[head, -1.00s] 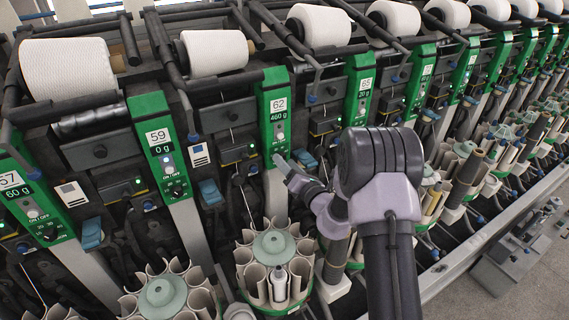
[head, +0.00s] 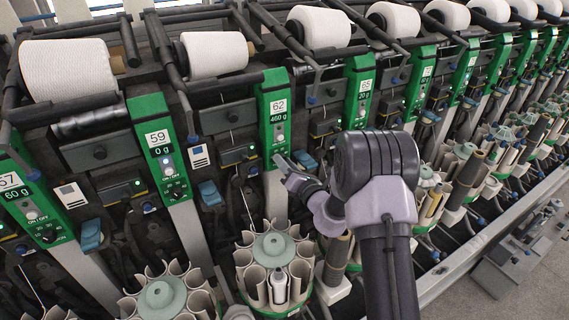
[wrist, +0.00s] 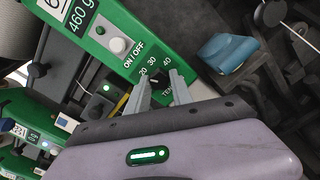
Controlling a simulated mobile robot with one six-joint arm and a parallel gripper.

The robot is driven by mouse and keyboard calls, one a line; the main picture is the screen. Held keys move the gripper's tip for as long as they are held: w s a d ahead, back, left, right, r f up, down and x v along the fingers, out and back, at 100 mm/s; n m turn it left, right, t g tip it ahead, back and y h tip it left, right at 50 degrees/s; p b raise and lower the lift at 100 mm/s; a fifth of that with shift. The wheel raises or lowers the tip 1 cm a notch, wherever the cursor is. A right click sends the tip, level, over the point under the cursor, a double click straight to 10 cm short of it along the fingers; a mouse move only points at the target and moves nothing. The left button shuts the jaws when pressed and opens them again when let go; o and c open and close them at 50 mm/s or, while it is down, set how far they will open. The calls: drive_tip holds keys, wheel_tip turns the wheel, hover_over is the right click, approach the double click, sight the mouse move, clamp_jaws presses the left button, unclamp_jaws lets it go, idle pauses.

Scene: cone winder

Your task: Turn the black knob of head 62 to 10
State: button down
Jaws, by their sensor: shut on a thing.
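The green panel of head 62 (head: 274,105) stands left of my arm in the head view, its display reading 460 g. In the wrist view the same panel (wrist: 138,42) shows a white ON/OFF button (wrist: 118,46) and dial marks 20, 30 and 40. The black knob (wrist: 158,80) sits below these marks, between my fingertips. My gripper (wrist: 160,79) is shut on the knob, one finger on each side. In the head view my gripper (head: 279,161) reaches the panel's lower end and hides the knob. The 10 mark and the knob's exact setting cannot be made out.
A blue lever (wrist: 226,52) lies right of the panel in the wrist view. The panels of head 59 (head: 158,145) and head 65 (head: 360,90) flank head 62. A round bobbin magazine (head: 272,246) stands below my gripper.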

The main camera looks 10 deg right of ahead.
drive_tip(key=n+b, duration=0.4)
drive_tip(key=n, duration=0.5)
drive_tip(key=shift+n, duration=0.4)
idle(0.4)
drive_tip(key=c, duration=1.1)
unclamp_jaws()
drive_tip(key=shift+s+d, duration=0.1)
drive_tip(key=p+v, duration=0.1)
drive_tip(key=v, duration=1.6)
drive_tip(key=shift+s, duration=0.15)
